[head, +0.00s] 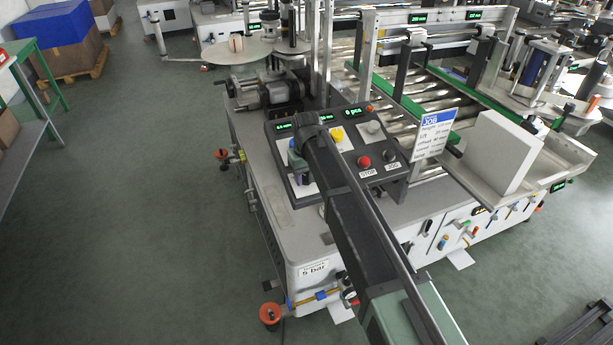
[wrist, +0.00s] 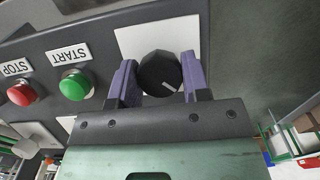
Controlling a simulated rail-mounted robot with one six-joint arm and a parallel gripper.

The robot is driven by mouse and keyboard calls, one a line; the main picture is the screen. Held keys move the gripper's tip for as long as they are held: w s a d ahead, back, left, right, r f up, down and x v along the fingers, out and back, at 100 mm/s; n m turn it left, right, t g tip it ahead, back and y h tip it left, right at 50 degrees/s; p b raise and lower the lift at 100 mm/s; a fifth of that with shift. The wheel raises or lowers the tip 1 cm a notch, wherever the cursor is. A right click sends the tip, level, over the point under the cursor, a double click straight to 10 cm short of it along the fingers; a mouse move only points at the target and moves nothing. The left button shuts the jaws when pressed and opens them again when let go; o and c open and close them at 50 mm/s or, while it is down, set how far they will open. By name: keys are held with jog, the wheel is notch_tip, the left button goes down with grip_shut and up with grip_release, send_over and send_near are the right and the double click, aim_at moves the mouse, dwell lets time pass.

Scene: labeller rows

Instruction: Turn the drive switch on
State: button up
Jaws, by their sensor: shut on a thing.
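The drive switch looks to be a black rotary knob (wrist: 160,74) with a white pointer mark, set on a white plate (wrist: 135,40) of the control panel. In the wrist view its pointer slants toward the lower right. My gripper (wrist: 158,82) has its two purple fingers on either side of the knob and is shut on it. In the head view my gripper (head: 297,160) is at the left part of the panel (head: 345,178), and my arm hides part of the panel. I cannot make out the knob there.
In the wrist view a green START button (wrist: 76,84) and a red STOP button (wrist: 22,92) are left of the knob. In the head view a yellow button (head: 337,134) and a job card (head: 434,133) are near my arm. Open floor lies left of the machine.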

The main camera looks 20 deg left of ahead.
jog(key=shift+m, duration=0.3)
jog(key=m+y, duration=0.1)
jog(key=m, duration=0.3)
jog(key=shift+d+g, duration=0.1)
jog(key=shift+g, duration=0.3)
jog(key=m+y, duration=0.2)
jog(key=m, duration=0.2)
jog(key=shift+f+b, duration=0.1)
jog(key=shift+b, duration=0.3)
jog(key=m+y, duration=0.1)
jog(key=m, duration=0.3)
jog(key=shift+d+m+b, duration=0.1)
jog(key=shift+m+b, duration=0.2)
jog(key=shift+b, duration=0.05)
jog(key=shift+m+t+y+b, duration=0.3)
jog(key=shift+m+t+y, duration=0.35)
jog(key=shift+m, duration=1.35)
jog(key=o, duration=0.9)
jog(key=shift+o, duration=0.2)
